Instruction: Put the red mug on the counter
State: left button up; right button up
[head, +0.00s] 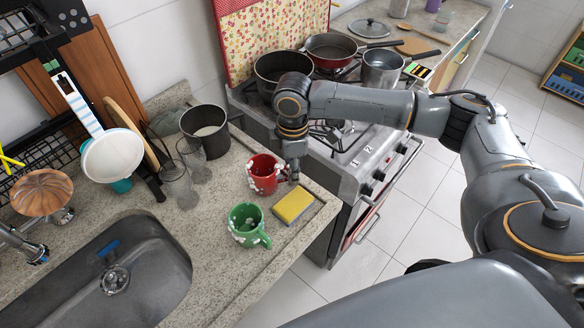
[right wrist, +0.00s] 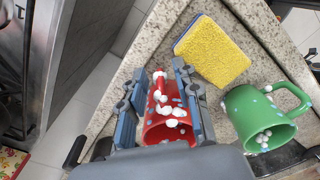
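The red mug (head: 264,174) with white spots stands upright on the granite counter (head: 215,215) near its right edge, left of the stove. My right gripper (head: 294,180) is low beside the mug's right side. In the right wrist view, the mug (right wrist: 170,126) shows between the two fingers of the gripper (right wrist: 165,85). The fingers are apart, one on each side of the mug's handle, with gaps visible beside the handle. Part of the mug is hidden behind the gripper body. My left gripper is not in view.
A green mug (head: 247,224) and a yellow sponge (head: 293,205) are close by on the counter. Glasses (head: 180,180) and a dark pot (head: 206,130) stand left of the red mug. The sink (head: 120,275) is at lower left. Pots crowd the stove (head: 350,145).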

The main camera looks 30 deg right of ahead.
notch_tip(320, 180, up, 12)
jog(key=b, duration=0.1)
jog(key=shift+b, duration=0.35)
